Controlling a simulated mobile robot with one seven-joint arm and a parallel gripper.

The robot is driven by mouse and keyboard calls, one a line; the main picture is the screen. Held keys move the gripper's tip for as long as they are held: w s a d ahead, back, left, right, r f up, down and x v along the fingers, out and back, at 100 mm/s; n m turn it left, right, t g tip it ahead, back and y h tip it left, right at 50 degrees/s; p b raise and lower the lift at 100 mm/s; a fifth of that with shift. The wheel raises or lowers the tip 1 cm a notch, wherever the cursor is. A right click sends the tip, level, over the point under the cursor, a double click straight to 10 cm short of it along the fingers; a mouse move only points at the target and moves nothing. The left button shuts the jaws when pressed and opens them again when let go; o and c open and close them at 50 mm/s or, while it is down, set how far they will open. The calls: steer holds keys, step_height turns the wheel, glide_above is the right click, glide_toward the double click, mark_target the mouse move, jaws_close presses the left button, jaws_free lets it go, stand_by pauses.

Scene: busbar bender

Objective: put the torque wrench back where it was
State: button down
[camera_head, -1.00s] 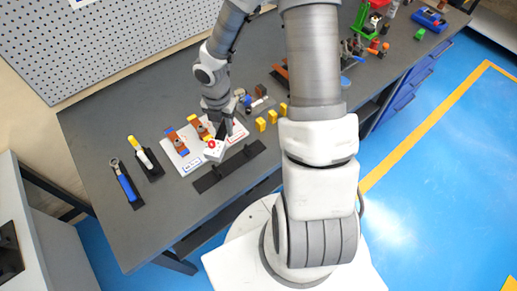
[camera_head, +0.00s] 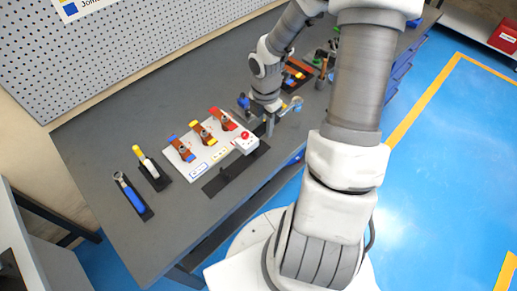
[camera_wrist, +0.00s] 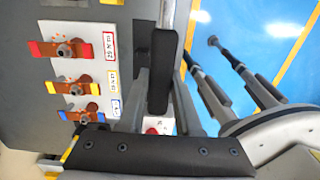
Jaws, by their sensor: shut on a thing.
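My gripper (camera_head: 269,121) is above the bench, just right of the white joint board. In the wrist view its fingers (camera_wrist: 161,88) are shut on the black handle of the torque wrench (camera_wrist: 163,65), whose grey shaft runs up out of the picture. In the head view the wrench is mostly hidden by my gripper and too small to make out clearly. A long black mat (camera_head: 222,180) lies bare along the bench's front edge, in front of the board, left of and nearer than my gripper.
The white board (camera_head: 203,163) carries several copper joints with blue, yellow and red tags. A white box with a red button (camera_head: 246,143) stands at its right end. A blue-handled wrench (camera_head: 135,200) and a yellow-capped tool (camera_head: 146,161) lie on black mats at left.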

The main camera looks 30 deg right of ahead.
steer(key=shift+w+a+f+b, duration=0.1)
steer(key=shift+a+f+b, duration=0.55)
steer(key=shift+a+f, duration=2.2)
steer(key=shift+w+a+f+b, duration=0.1)
steer(key=shift+a+f+b, duration=0.55)
steer(key=shift+a+f, duration=2.1)
steer(key=shift+a+r, duration=0.15)
steer(key=shift+f+b, duration=0.55)
steer(key=shift+f, duration=0.1)
steer(key=c, duration=0.6)
jaws_free()
steer(key=shift+r, duration=0.1)
